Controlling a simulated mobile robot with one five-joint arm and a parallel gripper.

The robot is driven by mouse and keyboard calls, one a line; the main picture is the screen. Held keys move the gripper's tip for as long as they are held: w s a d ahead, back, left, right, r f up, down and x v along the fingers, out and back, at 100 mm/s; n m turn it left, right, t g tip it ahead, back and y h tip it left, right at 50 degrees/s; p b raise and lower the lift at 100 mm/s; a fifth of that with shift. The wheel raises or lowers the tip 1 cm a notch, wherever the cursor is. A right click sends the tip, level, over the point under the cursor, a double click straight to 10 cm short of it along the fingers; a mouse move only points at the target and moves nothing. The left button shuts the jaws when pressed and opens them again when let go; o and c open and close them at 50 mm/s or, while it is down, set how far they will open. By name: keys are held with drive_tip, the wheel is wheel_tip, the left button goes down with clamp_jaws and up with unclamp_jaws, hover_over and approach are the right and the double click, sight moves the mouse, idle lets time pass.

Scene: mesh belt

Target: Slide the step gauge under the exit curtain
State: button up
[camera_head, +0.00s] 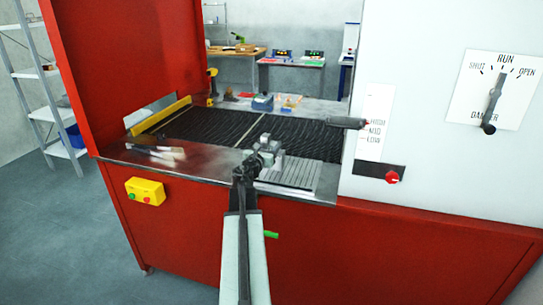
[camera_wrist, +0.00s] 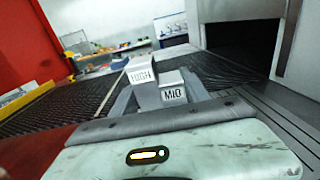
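The step gauge (camera_wrist: 143,74) is a grey stepped block; its taller step reads HIGH and its lower step reads MID in the wrist view. It sits between the fingers of my gripper (camera_wrist: 160,98), which look closed on its sides with no clear gap. A dark opening (camera_wrist: 238,50) in the pale housing lies ahead and right in the wrist view. I cannot make out curtain strips in it.
The dark mesh belt (camera_head: 215,128) runs between a red panel (camera_head: 140,55) and the white housing (camera_head: 440,60). A grooved plate (camera_head: 290,172) is at the front right. A black-handled lever (camera_head: 345,122) projects left from the housing. Loose tools (camera_head: 160,152) lie on the left ledge.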

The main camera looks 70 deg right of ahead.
clamp_jaws()
